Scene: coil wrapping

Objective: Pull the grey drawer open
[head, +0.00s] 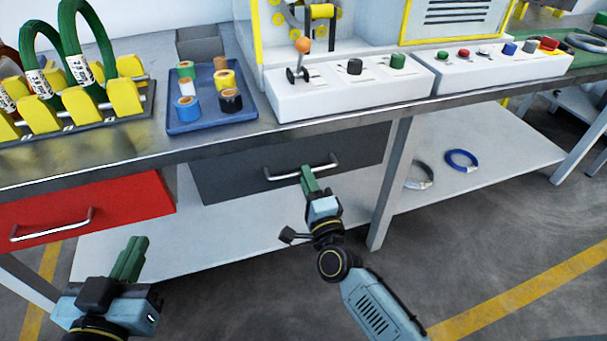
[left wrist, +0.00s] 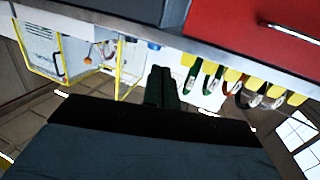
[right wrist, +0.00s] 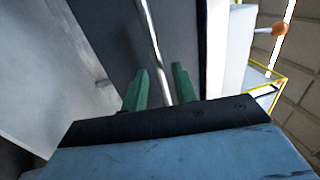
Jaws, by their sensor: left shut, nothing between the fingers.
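The grey drawer (head: 235,173) is under the bench top, its dark front close below the bench edge. Its silver bar handle (head: 283,175) also shows in the right wrist view (right wrist: 150,30). My right gripper (head: 307,172) is at the handle in the head view. In the right wrist view its two green fingers (right wrist: 161,78) are apart, and the bar runs between them without visible contact on both sides. My left gripper (head: 139,241) is shut and empty, low at the left, below the red drawer and away from the grey one.
A red drawer (head: 120,205) with its own handle is at the left. The bench top (head: 150,147) carries a blue tray (head: 205,122) and a white control box (head: 330,105). A bench leg (head: 388,190) stands right of the grey drawer. A lower shelf (head: 190,235) lies beneath.

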